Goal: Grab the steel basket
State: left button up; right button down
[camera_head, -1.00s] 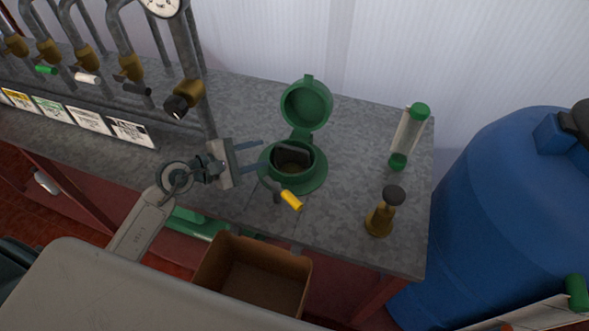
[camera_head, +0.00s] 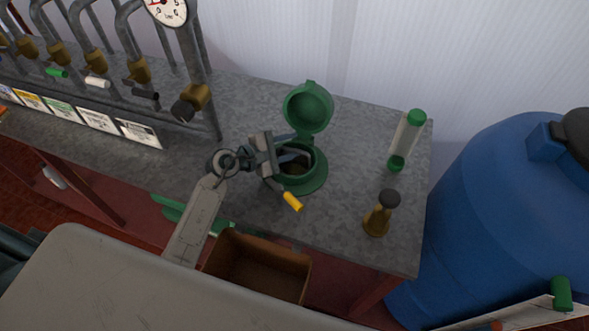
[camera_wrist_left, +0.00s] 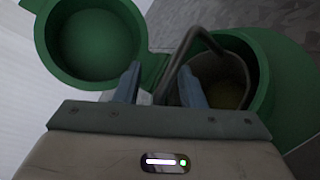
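The steel basket (camera_wrist_left: 236,90) sits inside the round green housing (camera_head: 316,180), whose lid (camera_head: 308,107) stands open. In the left wrist view its dark bent handle (camera_wrist_left: 192,42) arches up over the basket's mouth. My left gripper (camera_head: 292,151) is over the housing's opening and hides part of the basket in the head view. In the left wrist view my left gripper (camera_wrist_left: 158,84) has its fingers apart, with the handle's near end beside the right finger. I cannot tell whether they touch. My right gripper is not in view.
A yellow-tipped lever (camera_head: 292,201) sticks out from the housing's front. Valve pipes (camera_head: 195,98) stand at the left. A brown open box (camera_head: 226,244) is below the bench's front edge.

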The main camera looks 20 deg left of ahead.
pick_arm(q)
grip_shut()
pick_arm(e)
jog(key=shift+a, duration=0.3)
pick_arm(q)
jog(key=shift+r, duration=0.15)
